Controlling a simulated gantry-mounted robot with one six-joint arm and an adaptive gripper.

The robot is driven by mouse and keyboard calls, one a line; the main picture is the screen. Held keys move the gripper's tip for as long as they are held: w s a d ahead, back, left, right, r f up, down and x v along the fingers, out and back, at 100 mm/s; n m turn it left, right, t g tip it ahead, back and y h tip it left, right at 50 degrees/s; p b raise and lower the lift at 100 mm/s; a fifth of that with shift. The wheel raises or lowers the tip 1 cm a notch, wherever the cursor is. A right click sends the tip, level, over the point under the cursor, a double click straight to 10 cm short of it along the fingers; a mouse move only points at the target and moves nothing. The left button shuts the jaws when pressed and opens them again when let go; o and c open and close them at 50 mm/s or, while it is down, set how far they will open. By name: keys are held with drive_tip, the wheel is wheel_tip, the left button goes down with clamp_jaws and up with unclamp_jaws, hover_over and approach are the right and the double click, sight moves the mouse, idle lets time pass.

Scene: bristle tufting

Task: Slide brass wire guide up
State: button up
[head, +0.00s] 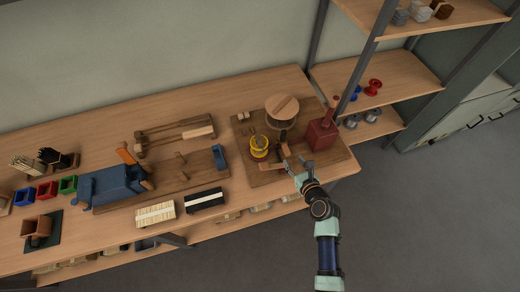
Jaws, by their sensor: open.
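A wooden base board (334,158) at the right end of the bench carries a small machine. A yellow, brass-coloured round part (258,147) stands on its left side. I cannot tell whether this is the brass wire guide or a wire spool. My gripper (295,165) is open over the front of the board, close to small brown wooden pieces (280,167) and right of the yellow part. It looks apart from the yellow part. Whether the fingers touch anything is too small to tell. My gripper and wrist hide some of the board's front.
A round wooden-topped drum (282,107) stands behind, and a red block with a thin neck (321,134) stands close on the right. A blue vise-like machine (109,188) and coloured bins (47,190) are far left. Shelves (390,78) with spools rise at the right.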

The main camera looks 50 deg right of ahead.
sight(287, 151)
drive_tip(key=shift+d+f, duration=0.2)
drive_tip(key=shift+f, duration=0.05)
drive_tip(key=b+x, duration=0.3)
drive_tip(key=x, duration=0.4)
drive_tip(key=shift+w+d, duration=0.15)
drive_tip(key=shift+w, duration=0.1)
clamp_jaws()
drive_tip(key=shift+r, duration=0.1)
